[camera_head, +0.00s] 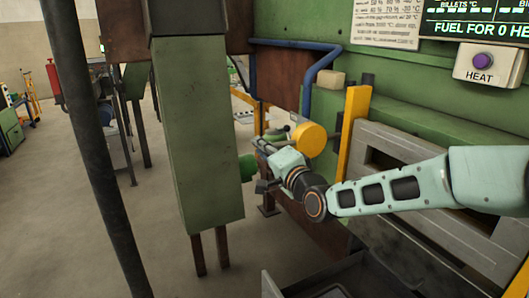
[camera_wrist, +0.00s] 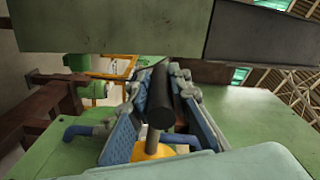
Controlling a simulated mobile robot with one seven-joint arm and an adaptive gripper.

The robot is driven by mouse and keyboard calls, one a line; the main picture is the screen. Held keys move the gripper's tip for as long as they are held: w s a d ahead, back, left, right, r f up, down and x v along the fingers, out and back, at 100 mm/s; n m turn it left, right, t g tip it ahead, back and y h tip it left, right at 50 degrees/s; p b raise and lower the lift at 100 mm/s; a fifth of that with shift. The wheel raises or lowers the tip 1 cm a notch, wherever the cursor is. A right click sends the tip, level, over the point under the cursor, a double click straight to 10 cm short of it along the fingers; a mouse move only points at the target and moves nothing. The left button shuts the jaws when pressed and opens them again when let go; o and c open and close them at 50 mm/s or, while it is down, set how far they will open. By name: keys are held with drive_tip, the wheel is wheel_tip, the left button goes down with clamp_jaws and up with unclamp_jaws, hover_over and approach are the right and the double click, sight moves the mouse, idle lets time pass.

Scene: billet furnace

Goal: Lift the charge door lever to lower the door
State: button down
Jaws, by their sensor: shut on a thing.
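The lever shows in the wrist view as a black cylindrical grip (camera_wrist: 161,98) on a thin grey rod (camera_wrist: 152,142). My gripper (camera_wrist: 158,88) has its two blue-grey fingers on either side of the black grip, shut on it. In the head view my gripper (camera_head: 268,146) is beside a round yellow part (camera_head: 309,140), and the lever is mostly hidden there. Yellow also shows behind the rod in the wrist view. A grey framed opening (camera_head: 390,150) is in the furnace's green wall to the right, partly behind my arm. I cannot tell how the charge door stands.
A green column (camera_head: 198,130) stands close to the left of my gripper, with a dark pole (camera_head: 85,130) further left. A yellow upright bar (camera_head: 353,135) and a blue pipe (camera_head: 309,80) are near the lever. Open floor (camera_head: 60,220) lies at left.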

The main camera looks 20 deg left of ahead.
drive_tip(key=w+d+r+m+p, duration=0.1)
drive_tip(key=w+r+m+p, duration=0.1)
drive_tip(key=r+p, duration=0.4)
drive_tip(key=w+d+r+m+p, duration=0.2)
drive_tip(key=r+m+p, duration=0.2)
drive_tip(key=r, duration=0.6)
drive_tip(key=shift+d+m+p, duration=0.25)
drive_tip(key=shift+m+p, duration=0.15)
drive_tip(key=shift+p, duration=0.45)
drive_tip(key=shift+w+r, duration=0.15)
drive_tip(key=c, duration=2)
unclamp_jaws()
drive_tip(key=shift+o, duration=0.9)
drive_tip(key=shift+d, duration=0.15)
drive_tip(key=v, duration=1.2)
